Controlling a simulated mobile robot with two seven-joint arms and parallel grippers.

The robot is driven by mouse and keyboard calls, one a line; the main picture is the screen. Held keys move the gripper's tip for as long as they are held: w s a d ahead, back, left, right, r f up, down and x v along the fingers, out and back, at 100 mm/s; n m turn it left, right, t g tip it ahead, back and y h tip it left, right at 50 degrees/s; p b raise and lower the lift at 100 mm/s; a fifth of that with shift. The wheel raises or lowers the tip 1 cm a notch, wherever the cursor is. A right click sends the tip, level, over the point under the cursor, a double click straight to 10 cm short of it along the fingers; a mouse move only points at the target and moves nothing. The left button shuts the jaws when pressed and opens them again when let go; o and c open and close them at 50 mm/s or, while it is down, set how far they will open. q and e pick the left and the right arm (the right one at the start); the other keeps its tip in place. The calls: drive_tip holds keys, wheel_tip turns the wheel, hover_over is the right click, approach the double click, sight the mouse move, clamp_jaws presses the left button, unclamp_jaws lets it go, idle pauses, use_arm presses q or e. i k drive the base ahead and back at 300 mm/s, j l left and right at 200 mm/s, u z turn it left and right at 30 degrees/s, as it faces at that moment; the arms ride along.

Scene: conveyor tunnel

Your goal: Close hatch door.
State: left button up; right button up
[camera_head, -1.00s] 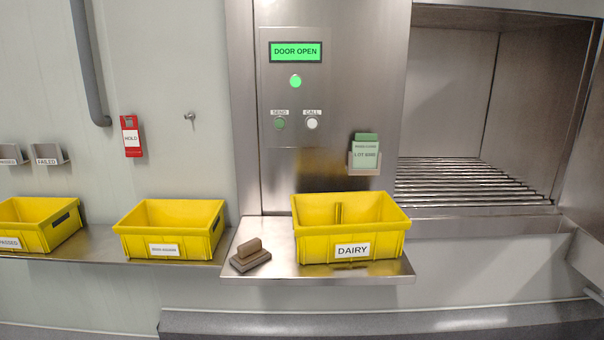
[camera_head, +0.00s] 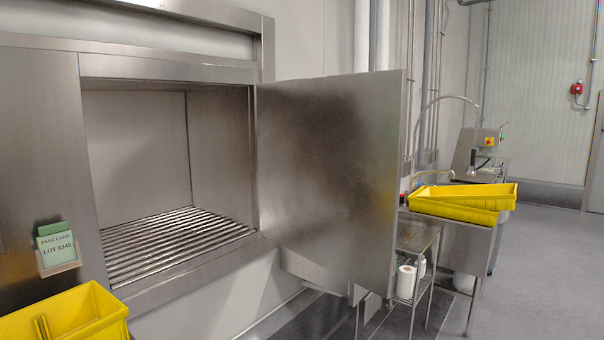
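The hatch door (camera_head: 328,180) is a flat stainless steel panel. It stands wide open, swung out to the right of the hatch opening and hinged on the opening's right side. The hatch chamber (camera_head: 140,150) is empty, with a floor of metal rollers (camera_head: 175,243). The door's handle or latch is not clearly visible; a small bracket (camera_head: 357,294) shows at its lower edge. Neither of my grippers is in view.
A yellow crate (camera_head: 95,312) stands at the lower left, below a green pass card in a holder (camera_head: 57,248). Behind the door are a wire rack (camera_head: 418,240) with paper rolls, a sink with yellow crates (camera_head: 463,200), and wall pipes. Open floor (camera_head: 545,270) lies at the right.

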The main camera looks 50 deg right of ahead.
sight(330, 148)
drive_tip(key=k+l, duration=0.1)
drive_tip(key=l, duration=4.45)
drive_tip(key=i, duration=0.55)
drive_tip(key=k+l, duration=0.55)
drive_tip(key=k+l+u, duration=0.05)
drive_tip(key=k, duration=0.05)
